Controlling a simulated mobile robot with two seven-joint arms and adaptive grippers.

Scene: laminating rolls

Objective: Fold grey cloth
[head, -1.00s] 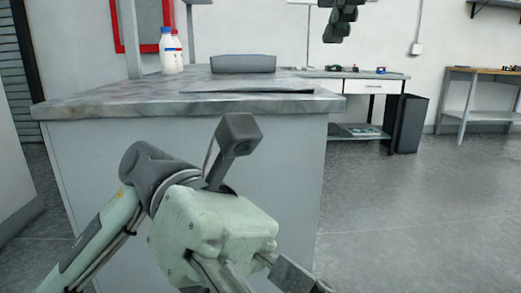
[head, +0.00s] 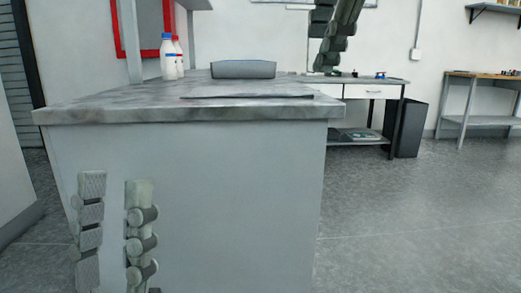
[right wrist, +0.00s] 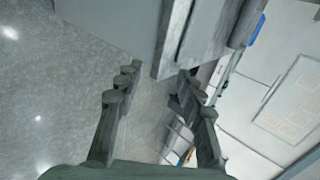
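A thin, flat dark-grey sheet (head: 247,97), which looks like the grey cloth, lies near the front edge of the grey worktop (head: 180,112) in the head view. I see it almost edge-on. My left gripper (head: 116,188) is low in front of the counter's front panel, fingers pointing up, spread apart and empty. My right gripper (head: 329,62) hangs from the top, right of the sheet in the picture, with fingers pointing down. In the right wrist view its fingers (right wrist: 157,82) are apart with nothing between them, and the worktop corner (right wrist: 200,45) lies beyond.
A grey, roll-like bundle (head: 243,69) sits farther back on the worktop. Two white bottles (head: 167,60) stand at the back left. The floor (head: 430,220) on the right is clear.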

